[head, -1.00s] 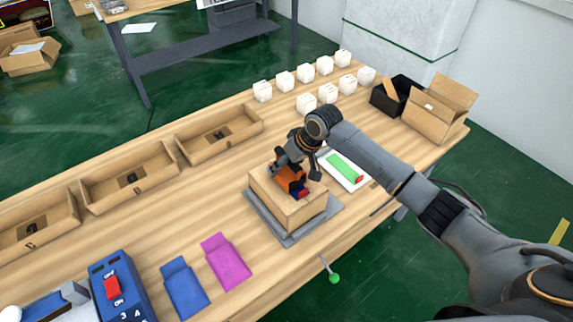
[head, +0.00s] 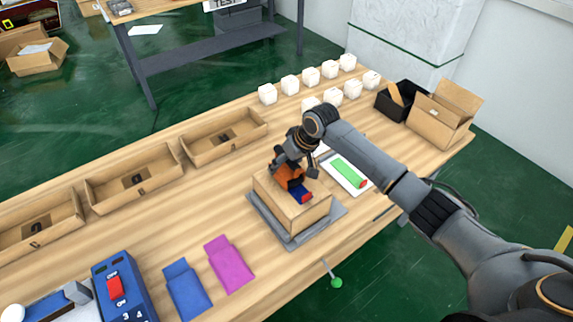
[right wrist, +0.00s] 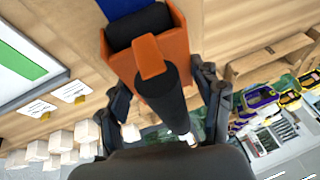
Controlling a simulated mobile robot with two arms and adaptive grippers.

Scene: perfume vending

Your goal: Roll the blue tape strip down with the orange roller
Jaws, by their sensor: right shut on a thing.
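The blue tape strip (head: 301,196) lies on top of a closed cardboard box (head: 303,216), with a red piece at its near end. The box stands on a grey plate (head: 262,223). My right gripper (head: 294,166) is shut on the orange roller (head: 288,178) above the box top, and the roller's head covers the far part of the strip. In the right wrist view, the roller's orange frame (right wrist: 175,85) and black drum (right wrist: 139,25) show at the blue strip (right wrist: 120,7). I cannot tell whether the drum touches it. My left gripper is out of view.
A white board with a green strip (head: 348,171) lies right of the box. Blue (head: 187,290) and magenta (head: 230,265) pouches lie at the front. Open trays (head: 226,142) line the far left edge; several white cubes (head: 290,84) stand at the back.

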